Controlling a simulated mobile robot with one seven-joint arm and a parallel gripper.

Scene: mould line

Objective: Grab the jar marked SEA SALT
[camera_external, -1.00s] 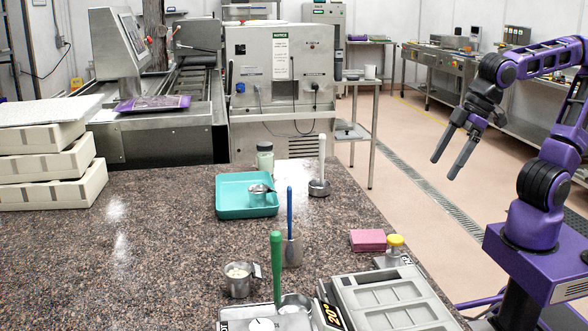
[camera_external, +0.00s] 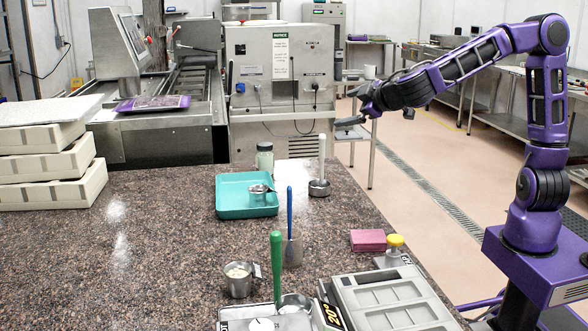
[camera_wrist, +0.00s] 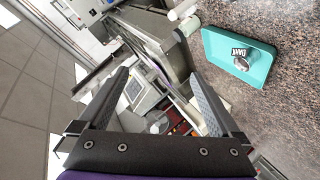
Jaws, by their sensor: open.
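My gripper (camera_external: 343,129) is in the air right of the pale jar, beyond the counter's right edge, and is open and empty. In the wrist view my gripper (camera_wrist: 158,76) shows both fingers spread apart with nothing held between them. No SEA SALT marking is legible in either view.
The teal tray (camera_external: 229,200) holds a metal cup; in the wrist view the tray (camera_wrist: 262,62) shows a cup marked DARK. A white-handled ladle (camera_external: 321,170) stands upright right of the pale jar. A blue-handled scraper (camera_external: 290,225) stands nearer. The counter's left middle is clear.

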